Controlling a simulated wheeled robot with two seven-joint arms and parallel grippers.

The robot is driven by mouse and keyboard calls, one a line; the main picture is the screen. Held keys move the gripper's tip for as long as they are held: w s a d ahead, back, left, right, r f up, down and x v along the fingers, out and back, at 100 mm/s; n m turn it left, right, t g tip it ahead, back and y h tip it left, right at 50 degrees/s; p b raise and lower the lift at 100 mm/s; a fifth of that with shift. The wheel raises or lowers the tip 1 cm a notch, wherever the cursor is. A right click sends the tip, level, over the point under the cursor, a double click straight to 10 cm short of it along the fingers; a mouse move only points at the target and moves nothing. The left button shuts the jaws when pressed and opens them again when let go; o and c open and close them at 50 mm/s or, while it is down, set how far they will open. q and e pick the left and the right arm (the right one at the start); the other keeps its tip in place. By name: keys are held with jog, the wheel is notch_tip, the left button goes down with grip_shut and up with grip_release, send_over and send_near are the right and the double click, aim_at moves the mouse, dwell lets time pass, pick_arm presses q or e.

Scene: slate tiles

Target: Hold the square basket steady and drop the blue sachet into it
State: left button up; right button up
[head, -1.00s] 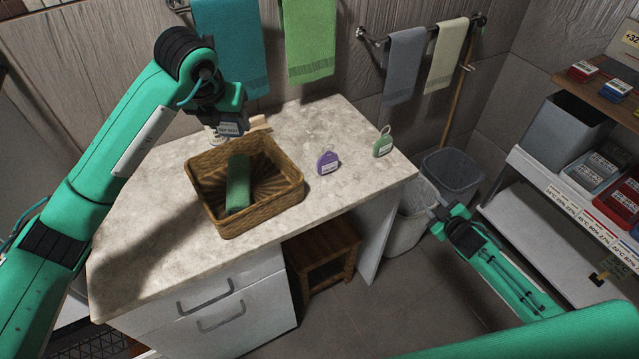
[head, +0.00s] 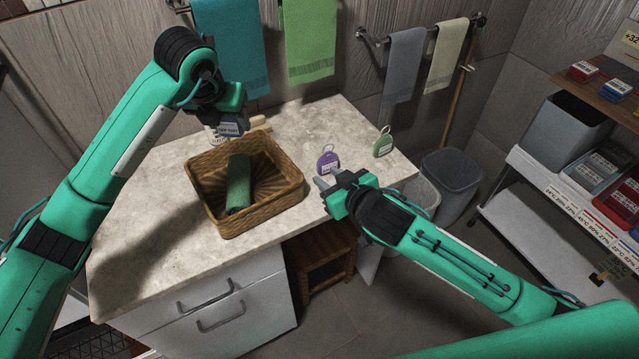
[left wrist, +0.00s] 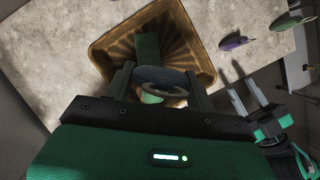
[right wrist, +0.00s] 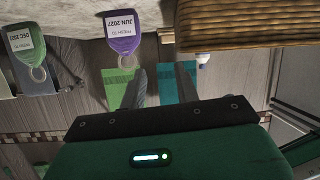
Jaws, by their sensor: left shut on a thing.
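The square wicker basket (head: 265,216) stands on the stone-topped counter, with a green rolled item (head: 238,185) inside it. My left gripper (head: 230,114) is shut on the blue sachet (head: 231,130), which has a pale label, at the basket's back edge in the head view. The sachet also shows between the fingers in the left wrist view (left wrist: 158,76), with the basket beyond it. My right gripper (head: 327,180) is open and empty just right of the basket, apart from it. The basket's woven side (right wrist: 240,25) shows at top right in the right wrist view.
A purple sachet (head: 327,162) and a green sachet (head: 383,146) stand on the counter (head: 345,115) right of the basket. The purple one is close behind my right gripper. A pale item (head: 258,122) lies behind the basket. Counter left of the basket is clear.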

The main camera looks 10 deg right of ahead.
aim_at(222, 135)
jog(key=shift+g, duration=0.3)
jog(key=w+a+f, duration=0.1)
jog(key=w+a, duration=0.1)
jog(key=w+a+f, duration=0.1)
jog(key=w+a, duration=0.2)
jog(key=w+a+f, duration=0.1)
jog(key=w+a, duration=0.1)
jog(key=w, duration=0.1)
jog(key=shift+a+f, duration=0.2)
jog(key=shift+f, duration=0.15)
grip_shut()
pick_arm(q)
jog(key=shift+a+f, duration=0.3)
jog(key=shift+f, duration=0.35)
jog(key=shift+a+f, duration=0.3)
jog(key=shift+f, duration=0.3)
jog(key=shift+a+f, duration=0.3)
jog(key=shift+f, duration=3.2)
